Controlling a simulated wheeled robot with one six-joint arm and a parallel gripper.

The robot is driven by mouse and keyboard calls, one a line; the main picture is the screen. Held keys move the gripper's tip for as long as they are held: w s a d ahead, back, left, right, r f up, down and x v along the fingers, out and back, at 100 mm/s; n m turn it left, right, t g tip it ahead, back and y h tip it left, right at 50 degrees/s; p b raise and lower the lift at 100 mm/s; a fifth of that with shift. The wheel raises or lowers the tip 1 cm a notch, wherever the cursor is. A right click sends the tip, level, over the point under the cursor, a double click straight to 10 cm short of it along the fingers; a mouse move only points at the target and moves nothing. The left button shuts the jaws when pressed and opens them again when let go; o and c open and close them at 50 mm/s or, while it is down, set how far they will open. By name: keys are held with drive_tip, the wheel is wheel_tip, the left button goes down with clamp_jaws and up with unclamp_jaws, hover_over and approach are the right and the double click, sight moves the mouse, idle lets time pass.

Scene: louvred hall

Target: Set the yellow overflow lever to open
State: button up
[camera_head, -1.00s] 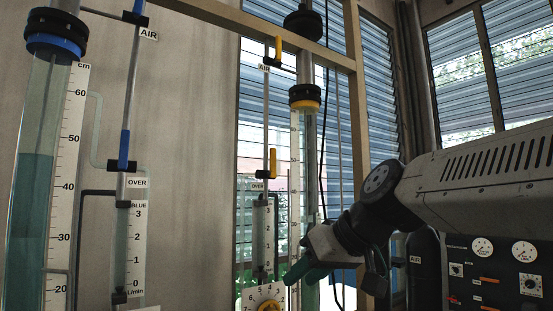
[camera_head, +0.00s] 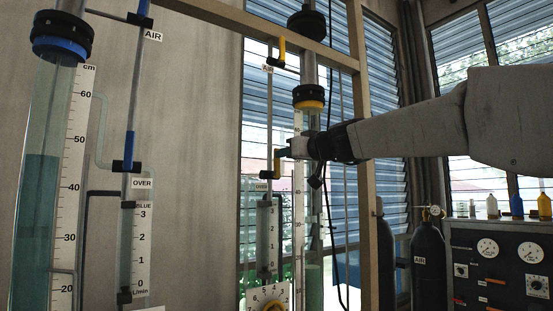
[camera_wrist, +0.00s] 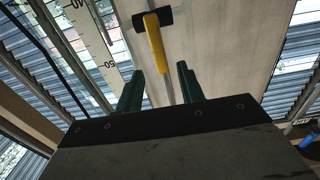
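The yellow overflow lever (camera_head: 277,162) sits on a black valve (camera_head: 265,175) on the thin vertical pipe, just above a small "OVER" label. It points upward, roughly along the pipe. My gripper (camera_head: 284,152) is at the lever's upper part, coming from the right. In the wrist view the yellow lever (camera_wrist: 155,47) runs down from its black valve body (camera_wrist: 150,20), and its free end shows between the two green fingers of my gripper (camera_wrist: 160,72). The fingers are apart, with a visible gap on each side of the lever. I cannot tell whether either finger touches it.
A yellow air lever (camera_head: 282,48) is higher on the same pipe. The clear column with a scale (camera_head: 298,205) stands close to the right of the lever, and a wooden post (camera_head: 368,150) is behind the arm. The blue overflow lever (camera_head: 129,146) is at left.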

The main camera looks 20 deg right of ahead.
sight(277, 163)
drive_tip(key=shift+x, duration=2.75)
clamp_jaws()
drive_tip(key=shift+f, duration=0.1)
